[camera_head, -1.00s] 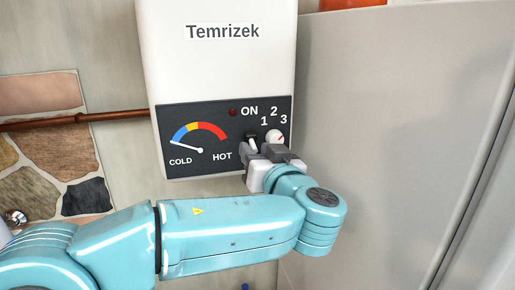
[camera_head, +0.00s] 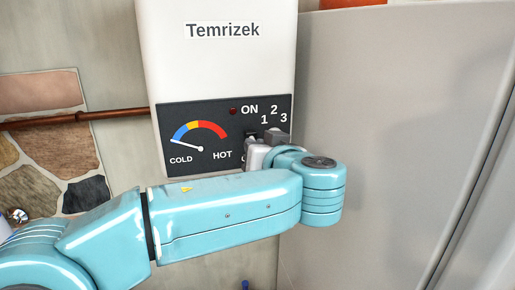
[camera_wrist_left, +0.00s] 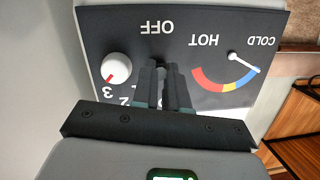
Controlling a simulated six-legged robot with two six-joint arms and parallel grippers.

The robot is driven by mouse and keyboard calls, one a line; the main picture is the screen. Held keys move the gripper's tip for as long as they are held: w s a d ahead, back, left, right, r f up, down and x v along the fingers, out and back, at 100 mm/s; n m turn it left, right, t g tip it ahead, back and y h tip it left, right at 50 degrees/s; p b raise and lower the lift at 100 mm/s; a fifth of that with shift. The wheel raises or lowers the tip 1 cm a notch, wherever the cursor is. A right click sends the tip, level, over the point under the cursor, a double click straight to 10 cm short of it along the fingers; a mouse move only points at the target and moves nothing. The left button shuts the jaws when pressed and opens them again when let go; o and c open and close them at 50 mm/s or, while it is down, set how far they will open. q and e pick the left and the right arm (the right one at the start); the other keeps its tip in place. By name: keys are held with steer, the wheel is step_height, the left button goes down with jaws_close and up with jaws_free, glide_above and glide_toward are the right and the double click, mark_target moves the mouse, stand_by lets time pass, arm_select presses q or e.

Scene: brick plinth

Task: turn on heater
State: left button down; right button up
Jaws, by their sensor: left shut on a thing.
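The white heater (camera_head: 220,75) hangs on the wall in the head view. Its dark panel has a small dark red lamp (camera_head: 233,111) beside ON and a gauge (camera_head: 200,135) with its needle toward COLD. My left gripper (camera_wrist_left: 162,68) is shut on the switch between ON and OFF. The fingers hide most of the switch, so its position cannot be told. The white knob (camera_wrist_left: 116,68) with a red mark is beside the fingers in the left wrist view. In the head view my left gripper (camera_head: 262,138) covers the switch and knob. My right gripper is out of view.
A large grey cabinet-like surface (camera_head: 390,120) stands close on the right of the heater.

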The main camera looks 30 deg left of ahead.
arm_select(q)
steer(key=r+g+h+p, duration=0.1)
steer(key=h+p, duration=0.1)
steer(key=p, duration=0.1)
steer(key=r+g+h+p, duration=0.1)
steer(key=g+h+p, duration=0.1)
steer(key=p, duration=0.2)
steer(key=r+g+h+p, duration=0.2)
steer(key=p, duration=0.2)
steer(key=shift+w+a, duration=0.25)
steer(key=shift+a, duration=0.05)
steer(key=shift+w+a+m+g+h+p, duration=0.1)
steer(key=shift+m+g+h+p, duration=0.2)
steer(key=shift+h+p, duration=0.65)
steer(key=shift+f, duration=0.1)
steer(key=c, duration=1.1)
jaws_free()
steer(key=shift+c, duration=0.2)
